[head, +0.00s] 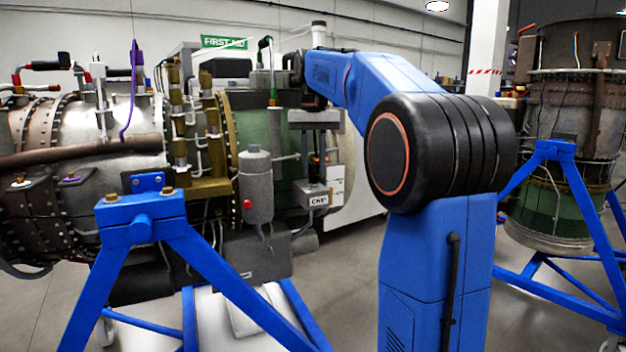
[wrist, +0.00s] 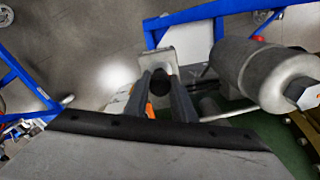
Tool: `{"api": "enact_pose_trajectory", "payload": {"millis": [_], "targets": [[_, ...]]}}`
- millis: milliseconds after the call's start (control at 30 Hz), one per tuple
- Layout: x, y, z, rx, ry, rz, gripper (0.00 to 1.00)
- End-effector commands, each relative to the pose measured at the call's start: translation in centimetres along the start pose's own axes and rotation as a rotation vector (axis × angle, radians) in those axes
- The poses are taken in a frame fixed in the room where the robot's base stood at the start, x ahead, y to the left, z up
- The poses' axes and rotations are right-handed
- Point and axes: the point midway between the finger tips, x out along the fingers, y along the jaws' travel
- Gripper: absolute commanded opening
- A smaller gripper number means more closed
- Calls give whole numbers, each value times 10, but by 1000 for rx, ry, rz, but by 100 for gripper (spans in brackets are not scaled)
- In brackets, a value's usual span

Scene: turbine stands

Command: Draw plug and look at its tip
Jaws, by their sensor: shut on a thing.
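The plug (head: 317,167), dark with a bit of orange near it, is between the fingers of my gripper (head: 318,175), just above a small grey box (head: 317,200) with a white label on the engine's side. In the wrist view my gripper (wrist: 162,78) is shut on the plug, whose dark round end (wrist: 160,82) shows between the two fingers. The light grey box (wrist: 168,45) is beyond the fingertips. The fingers hide the plug's lower end; I cannot tell whether it is still seated in the box. Its tip is not visible.
The engine (head: 235,130) on its blue stand (head: 145,225) fills the left, with pipes and a grey canister (head: 255,185) left of my gripper. The canister (wrist: 265,72) is close on the right in the wrist view. Another engine (head: 570,100) stands upright at right.

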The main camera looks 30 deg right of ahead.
Motion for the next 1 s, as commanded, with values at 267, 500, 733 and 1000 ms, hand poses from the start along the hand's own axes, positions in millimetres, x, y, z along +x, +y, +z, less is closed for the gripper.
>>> {"api": "enact_pose_trajectory", "payload": {"millis": [267,500,733,1000], "targets": [[-3,0,0,0,0,0,0],[-10,0,0,0,1,0,0],[-21,0,0,0,0,0,0],[-34,0,0,0,0,0,0]]}}
